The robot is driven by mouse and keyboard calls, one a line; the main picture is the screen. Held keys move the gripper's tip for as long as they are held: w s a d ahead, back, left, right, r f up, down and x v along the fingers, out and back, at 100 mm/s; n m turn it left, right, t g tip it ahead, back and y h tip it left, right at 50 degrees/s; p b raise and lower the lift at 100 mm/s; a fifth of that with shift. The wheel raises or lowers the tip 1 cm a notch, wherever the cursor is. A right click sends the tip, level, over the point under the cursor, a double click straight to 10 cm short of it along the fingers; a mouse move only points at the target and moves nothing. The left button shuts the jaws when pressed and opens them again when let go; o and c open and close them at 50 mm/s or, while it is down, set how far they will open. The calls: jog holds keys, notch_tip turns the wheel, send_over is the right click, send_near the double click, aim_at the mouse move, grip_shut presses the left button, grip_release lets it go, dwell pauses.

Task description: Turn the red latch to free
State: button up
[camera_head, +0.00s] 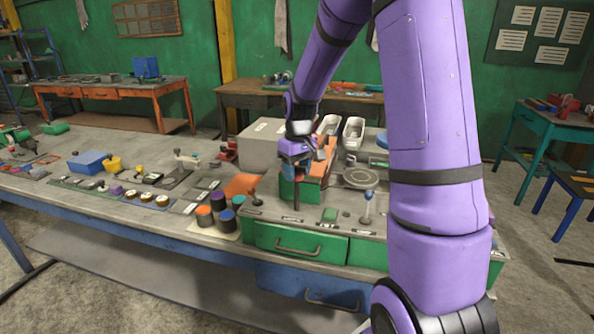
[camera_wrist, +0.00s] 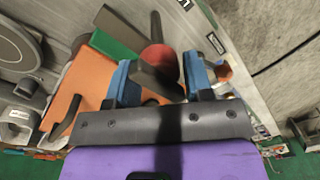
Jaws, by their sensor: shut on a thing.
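In the wrist view, the red latch (camera_wrist: 157,56) shows as a round red part with a dark grey lever (camera_wrist: 156,80) across it. My gripper (camera_wrist: 160,72) has its two blue fingers on either side of this lever and is shut on it. The lever runs slantwise between the fingers; the latch's exact angle and any markings cannot be read. In the head view, my gripper (camera_head: 296,152) is low over the bench, by an orange and green fixture. The latch cannot be made out there behind my gripper.
The bench (camera_head: 180,225) carries several dark-sided cups (camera_head: 205,216), a grey box (camera_head: 264,146) left of my gripper and a round grey disc (camera_head: 360,178) to its right.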

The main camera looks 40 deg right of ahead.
jog(key=shift+d, duration=0.1)
dwell(0.3)
jog(key=o, duration=0.8)
jog(key=shift+r, duration=0.1)
jog(key=r, duration=1)
jog(key=shift+d+r, duration=0.3)
